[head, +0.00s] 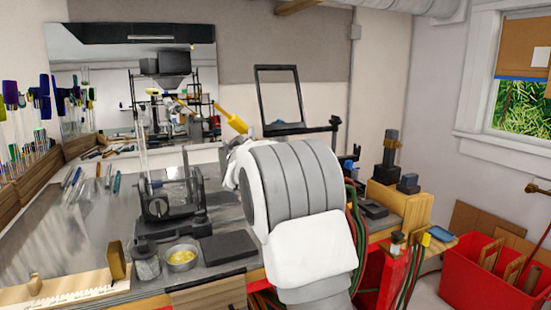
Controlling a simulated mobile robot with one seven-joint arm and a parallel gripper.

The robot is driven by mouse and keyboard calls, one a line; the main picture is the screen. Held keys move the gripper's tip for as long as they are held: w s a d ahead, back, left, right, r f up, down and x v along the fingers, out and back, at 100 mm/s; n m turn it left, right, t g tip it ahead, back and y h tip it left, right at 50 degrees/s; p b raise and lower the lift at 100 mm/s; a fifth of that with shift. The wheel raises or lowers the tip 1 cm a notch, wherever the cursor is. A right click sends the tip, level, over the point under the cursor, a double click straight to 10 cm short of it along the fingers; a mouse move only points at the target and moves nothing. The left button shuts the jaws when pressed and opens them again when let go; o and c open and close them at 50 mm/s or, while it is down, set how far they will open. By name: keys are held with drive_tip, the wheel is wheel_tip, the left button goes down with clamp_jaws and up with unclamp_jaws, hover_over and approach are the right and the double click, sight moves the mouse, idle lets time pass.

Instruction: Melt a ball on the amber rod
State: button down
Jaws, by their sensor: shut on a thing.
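My arm's thick grey and white wrist fills the middle of the head view. My gripper (237,152) is at its far side, mostly hidden behind it. The yellow end of the amber rod (231,121) sticks out up and to the left from there, tilted. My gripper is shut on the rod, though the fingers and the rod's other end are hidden. No melted ball shows. A black burner-like device (157,207) stands on the bench left of my wrist, and I see no flame on it.
Rods with coloured ends (45,100) stand in a wooden rack at left. A glass jar (145,262), a bowl of yellow bits (181,257) and a dark pad (229,248) lie near the bench front. An empty black frame (278,97) stands behind. Hoses run down right of my arm.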

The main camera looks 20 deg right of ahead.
wheel_tip(320, 180, up, 11)
drive_tip(key=p, duration=0.8)
drive_tip(key=shift+f, duration=0.1)
